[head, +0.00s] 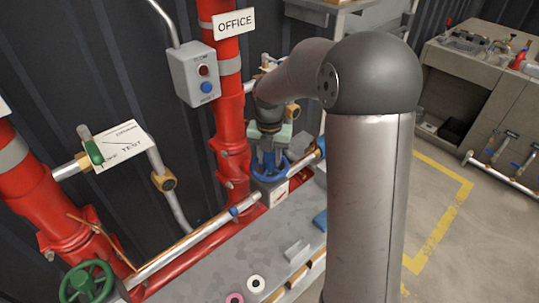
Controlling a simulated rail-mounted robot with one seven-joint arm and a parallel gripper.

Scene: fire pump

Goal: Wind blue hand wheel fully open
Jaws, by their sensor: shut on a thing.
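The blue hand wheel (269,168) sits at the middle of the head view, by the foot of the red OFFICE riser pipe (229,120). My gripper (269,150) reaches down onto the wheel from above and is shut on it. The fingertips are small and partly hidden by the gripper body, so the exact part of the wheel they hold is unclear. My arm covers the area right of the wheel.
A grey box (193,75) with red and blue buttons hangs left of the riser. A green hand wheel (86,284) is at the lower left. Tape rolls lie on the grey bench top (215,262). A workbench (470,70) stands at the far right, beyond open floor.

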